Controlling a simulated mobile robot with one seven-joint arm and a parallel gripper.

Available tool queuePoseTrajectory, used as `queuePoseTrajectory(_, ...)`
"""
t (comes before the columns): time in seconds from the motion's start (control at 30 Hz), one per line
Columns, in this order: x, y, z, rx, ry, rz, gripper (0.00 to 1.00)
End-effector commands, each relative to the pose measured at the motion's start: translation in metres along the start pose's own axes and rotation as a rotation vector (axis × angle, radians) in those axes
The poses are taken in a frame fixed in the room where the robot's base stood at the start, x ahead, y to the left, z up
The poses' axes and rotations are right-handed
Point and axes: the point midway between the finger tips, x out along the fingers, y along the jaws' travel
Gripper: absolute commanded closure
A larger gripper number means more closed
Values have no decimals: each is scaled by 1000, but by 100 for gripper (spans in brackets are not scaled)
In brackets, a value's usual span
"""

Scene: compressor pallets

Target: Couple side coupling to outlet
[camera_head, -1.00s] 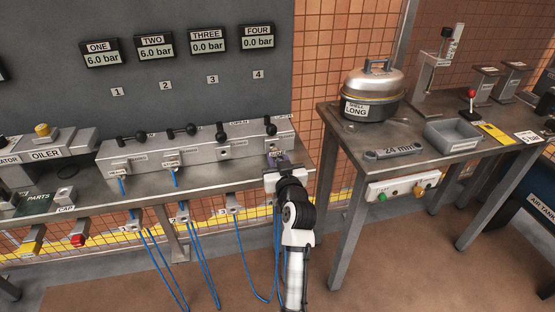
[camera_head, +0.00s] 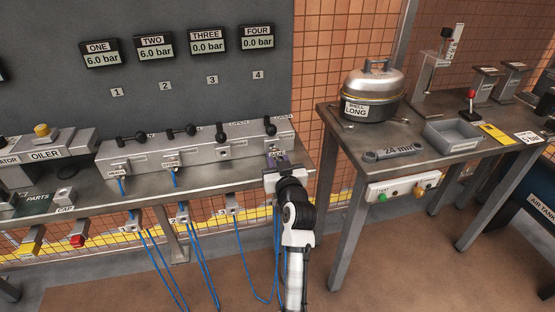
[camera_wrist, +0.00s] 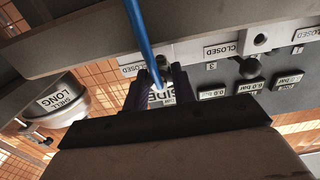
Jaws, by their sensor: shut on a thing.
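My gripper (camera_head: 277,164) is at the right end of the outlet block (camera_head: 205,147), below the fourth outlet. In the wrist view my gripper (camera_wrist: 161,92) is shut on the side coupling (camera_wrist: 165,76), whose label reads SIDE. A blue hose (camera_wrist: 142,38) runs from the coupling. The coupling is right at the block's front face, in line with outlet four. The contact is hidden by the fingers and hose, so I cannot tell whether it is seated. Outlet three (camera_wrist: 260,40) shows empty beside it.
Blue hoses sit at outlets one (camera_head: 121,184) and two (camera_head: 174,176). Gauges one and two read 6.0 bar, three and four 0.0 bar. A table with a pot marked SHELL LONG (camera_head: 372,95) and a 24 mm wrench (camera_head: 393,152) stands close to the right of my arm.

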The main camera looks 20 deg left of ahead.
Motion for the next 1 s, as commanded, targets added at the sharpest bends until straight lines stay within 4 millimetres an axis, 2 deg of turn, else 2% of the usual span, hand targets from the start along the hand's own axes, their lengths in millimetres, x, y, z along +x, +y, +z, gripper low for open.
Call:
queuePoseTrajectory(0.43,1,0,0,0,1,0,100)
queuePoseTrajectory(1.0,14,0,0,0,1,0,100)
